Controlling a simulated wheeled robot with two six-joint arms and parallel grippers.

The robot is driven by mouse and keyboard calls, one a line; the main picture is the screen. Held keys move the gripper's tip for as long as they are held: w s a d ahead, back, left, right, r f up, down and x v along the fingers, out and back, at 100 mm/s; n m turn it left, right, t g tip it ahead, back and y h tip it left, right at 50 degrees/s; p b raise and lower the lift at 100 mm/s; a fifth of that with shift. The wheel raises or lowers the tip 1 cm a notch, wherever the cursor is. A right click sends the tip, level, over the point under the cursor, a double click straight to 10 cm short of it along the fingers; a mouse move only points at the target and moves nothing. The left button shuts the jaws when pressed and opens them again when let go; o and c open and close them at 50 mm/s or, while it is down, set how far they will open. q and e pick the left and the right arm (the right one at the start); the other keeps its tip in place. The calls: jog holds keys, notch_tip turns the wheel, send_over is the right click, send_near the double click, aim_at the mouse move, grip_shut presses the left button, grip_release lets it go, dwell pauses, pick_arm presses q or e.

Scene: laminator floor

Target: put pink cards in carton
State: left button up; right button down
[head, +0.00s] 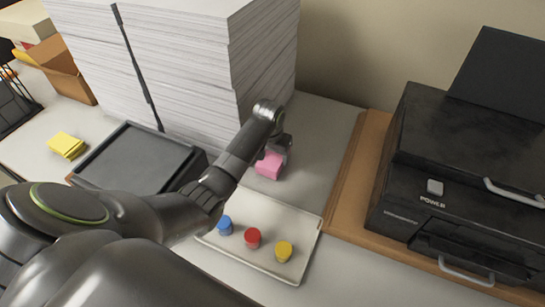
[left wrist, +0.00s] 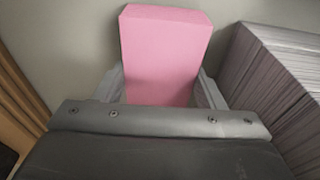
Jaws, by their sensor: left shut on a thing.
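The pink cards (head: 270,164) form a small block held in my left gripper (head: 277,150), in front of the tall paper stack. In the left wrist view the pink block (left wrist: 165,55) stands up between the two fingers of my left gripper (left wrist: 167,88), which are shut on its sides. Whether the block touches the table is hard to tell. A brown open carton (head: 68,72) stands at the back left, beside the paper stack. My right gripper is not in view.
A tall white paper stack (head: 180,60) fills the back. A cream tray (head: 208,240) holds blue, red and yellow pieces. A black tray (head: 135,158) and yellow cards (head: 67,145) lie left. A black printer (head: 460,160) stands on a wooden board (head: 345,205) at right.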

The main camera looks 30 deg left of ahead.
aim_at(275, 156)
pick_arm(q)
jog(key=r, duration=0.2)
jog(key=r+b, duration=0.1)
jog(key=r, duration=0.1)
jog(key=r+b, duration=0.1)
jog(key=r, duration=0.1)
jog(key=shift+d+r, duration=0.15)
jog(key=shift+d, duration=0.15)
jog(key=w+d+b, duration=0.1)
jog(key=d+b, duration=0.5)
jog(key=d, duration=1.3)
jog(key=shift+a+r, duration=0.1)
